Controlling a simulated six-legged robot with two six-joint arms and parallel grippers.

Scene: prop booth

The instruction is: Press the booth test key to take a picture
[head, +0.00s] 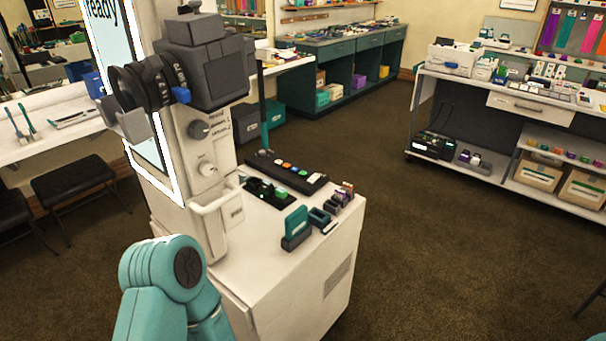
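The booth is a white cabinet (275,265) with a tall white column, a dark camera (205,65) on it and a lit screen (108,45) reading "ready". On the cabinet top lies a long black key strip (287,170) with several coloured keys. In front of it is a small black pad (262,190) with green on it. I cannot read which key is the test key. A teal link of my arm shows at the lower left, in front of the cabinet. Neither gripper is in view.
Small teal and dark holders (297,225) stand along the cabinet's right edge. A white handle (215,212) juts from the column's base. Black stools (75,185) stand at the left. A white shelf cart (545,110) is at the right, with open carpet between.

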